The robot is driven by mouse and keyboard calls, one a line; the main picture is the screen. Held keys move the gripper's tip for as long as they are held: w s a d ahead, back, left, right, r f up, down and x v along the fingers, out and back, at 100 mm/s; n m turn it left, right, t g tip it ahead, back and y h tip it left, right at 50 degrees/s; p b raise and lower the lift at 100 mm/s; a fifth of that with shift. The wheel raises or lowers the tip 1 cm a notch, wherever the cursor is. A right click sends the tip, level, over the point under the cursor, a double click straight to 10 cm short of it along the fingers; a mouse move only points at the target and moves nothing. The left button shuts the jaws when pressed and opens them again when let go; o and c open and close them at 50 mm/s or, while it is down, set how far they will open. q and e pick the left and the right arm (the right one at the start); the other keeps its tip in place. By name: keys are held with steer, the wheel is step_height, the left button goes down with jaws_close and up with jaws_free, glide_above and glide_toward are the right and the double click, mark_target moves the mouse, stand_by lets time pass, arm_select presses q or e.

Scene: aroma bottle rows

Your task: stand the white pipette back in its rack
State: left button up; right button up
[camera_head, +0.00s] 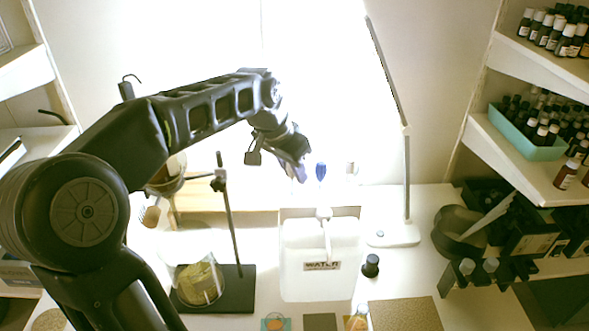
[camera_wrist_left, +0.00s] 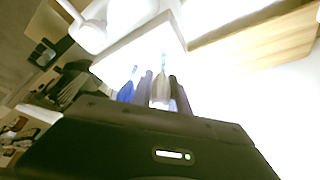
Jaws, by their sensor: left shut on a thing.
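My left gripper (camera_head: 297,170) hangs high behind the white water container, by the bright back wall. In the left wrist view its two dark fingers (camera_wrist_left: 165,92) are shut on the white pipette (camera_wrist_left: 160,90), whose pale narrow end points away from the gripper. In the head view the pipette is hard to make out against the glare. A blue pipette (camera_head: 320,171) stands just right of the gripper; its blue body also shows beside the fingers in the wrist view (camera_wrist_left: 127,91). I cannot clearly make out the rack. My right gripper is not in view.
The white water container (camera_head: 318,280) stands in front of the gripper. A lamp (camera_head: 394,235) with a tall thin post stands to the right. A stand with a dark rod (camera_head: 230,220) and a glass beaker (camera_head: 199,283) are at the left. Bottle shelves (camera_head: 540,170) fill the right side.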

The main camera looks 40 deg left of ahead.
arm_select(q)
steer(key=shift+f, duration=0.15)
steer(key=o, duration=0.8)
steer(key=shift+p+v, duration=1.5)
steer(key=shift+v, duration=1.05)
step_height(320, 180, up, 5)
steer(key=p, duration=0.4)
